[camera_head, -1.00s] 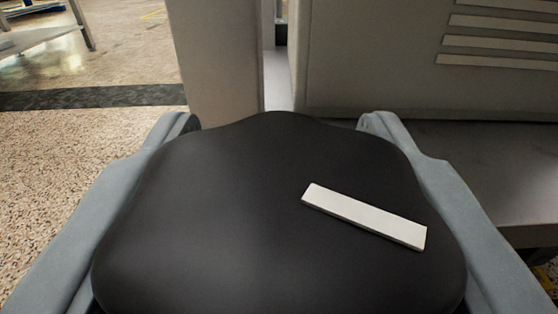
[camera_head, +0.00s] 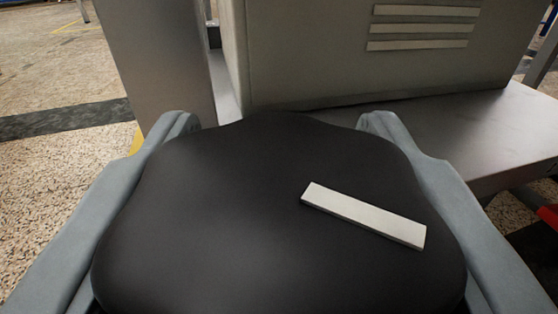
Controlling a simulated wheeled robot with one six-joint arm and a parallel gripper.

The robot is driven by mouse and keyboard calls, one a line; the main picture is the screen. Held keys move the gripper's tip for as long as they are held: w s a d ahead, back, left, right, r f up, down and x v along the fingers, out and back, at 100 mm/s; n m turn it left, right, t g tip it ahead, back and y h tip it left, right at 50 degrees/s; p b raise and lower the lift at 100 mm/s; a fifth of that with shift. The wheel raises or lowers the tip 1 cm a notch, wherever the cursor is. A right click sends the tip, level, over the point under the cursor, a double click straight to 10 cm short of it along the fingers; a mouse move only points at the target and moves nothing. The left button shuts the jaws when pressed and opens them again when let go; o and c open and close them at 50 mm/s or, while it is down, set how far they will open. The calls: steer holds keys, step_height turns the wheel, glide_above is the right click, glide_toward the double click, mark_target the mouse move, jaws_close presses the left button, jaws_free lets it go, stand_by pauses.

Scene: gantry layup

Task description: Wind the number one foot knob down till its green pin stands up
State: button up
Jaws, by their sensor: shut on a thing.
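My gripper (camera_head: 279,125) has its two grey fingers on either side of a large black lobed knob (camera_head: 230,215), and it is shut on that knob. The knob fills the lower middle of the view. A raised white bar (camera_head: 364,216) lies slantwise on its top, right of centre. No green pin shows. No number shows on the knob, and whatever lies under it is hidden.
Beyond the knob stand a grey upright post (camera_head: 160,65) and a beige cabinet (camera_head: 300,60) with white slats (camera_head: 420,28). The cabinet rests on a grey metal ledge (camera_head: 470,140). Speckled floor (camera_head: 50,180) with a dark stripe (camera_head: 60,120) is open at left.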

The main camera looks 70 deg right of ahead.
steer(key=o, duration=1)
steer(key=v, duration=1.7)
steer(key=shift+a, duration=0.15)
